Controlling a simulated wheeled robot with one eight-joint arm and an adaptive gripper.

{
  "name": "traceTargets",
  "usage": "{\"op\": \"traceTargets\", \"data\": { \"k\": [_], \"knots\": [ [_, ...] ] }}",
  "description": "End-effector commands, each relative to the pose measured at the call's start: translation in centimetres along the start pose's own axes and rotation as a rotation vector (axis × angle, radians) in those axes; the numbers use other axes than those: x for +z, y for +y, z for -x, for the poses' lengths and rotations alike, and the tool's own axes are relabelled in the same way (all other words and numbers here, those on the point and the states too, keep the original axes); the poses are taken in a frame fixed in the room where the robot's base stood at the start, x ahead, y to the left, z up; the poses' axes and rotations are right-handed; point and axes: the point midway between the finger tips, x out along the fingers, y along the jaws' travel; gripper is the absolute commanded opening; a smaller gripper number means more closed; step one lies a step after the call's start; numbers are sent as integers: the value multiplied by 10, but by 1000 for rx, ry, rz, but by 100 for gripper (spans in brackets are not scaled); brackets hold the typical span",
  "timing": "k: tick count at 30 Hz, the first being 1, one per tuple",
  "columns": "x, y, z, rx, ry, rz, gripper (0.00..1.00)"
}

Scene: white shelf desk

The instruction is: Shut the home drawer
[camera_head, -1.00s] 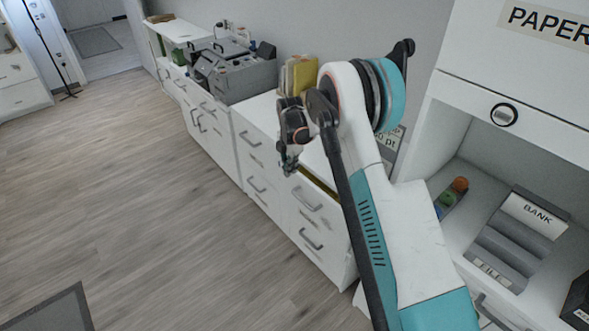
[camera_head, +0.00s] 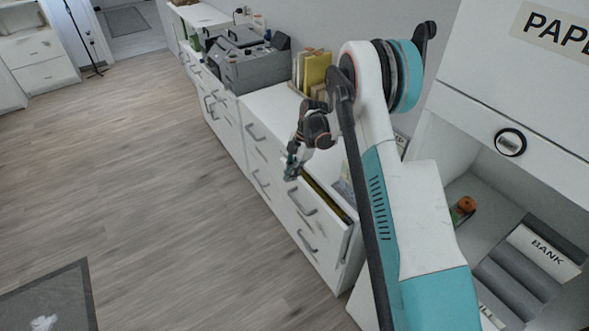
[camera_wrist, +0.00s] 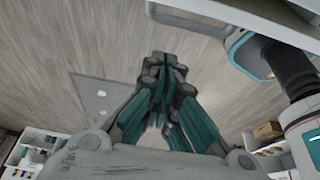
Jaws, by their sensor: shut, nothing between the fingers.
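A drawer (camera_head: 325,216) in the white cabinet row stands partly open in the head view, with a yellow-green strip showing inside. No label saying home is readable, so I cannot tell for sure that it is the home drawer. My gripper (camera_head: 291,171) is shut and empty, pointing down at the far front corner of this drawer. Whether it touches the drawer front is unclear. In the wrist view my gripper (camera_wrist: 161,65) shows closed teal fingers over the floor.
A grey machine (camera_head: 245,70) and yellow folders (camera_head: 315,72) stand on the cabinet top. A white desk with a bank-labelled tray (camera_head: 540,247) is at right. The wooden floor (camera_head: 150,170) at left is clear, apart from a grey mat (camera_head: 45,300).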

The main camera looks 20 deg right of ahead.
Motion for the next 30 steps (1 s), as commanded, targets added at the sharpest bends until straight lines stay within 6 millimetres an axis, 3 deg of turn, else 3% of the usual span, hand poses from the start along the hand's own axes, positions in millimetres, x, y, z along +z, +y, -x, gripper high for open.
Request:
{"op": "traceTargets", "data": {
  "k": [1, 7, 15, 26, 30],
  "knots": [
    [1, 0, -14, 0, 0, 1, 0],
    [1, 0, -54, 0, 0, 1, 0],
    [35, 0, -40, 0, 0, -1, 0],
    [38, 0, -36, 0, 0, 0, 0],
    [49, 0, -33, 1, -1, -3, 0]
  ]
}}
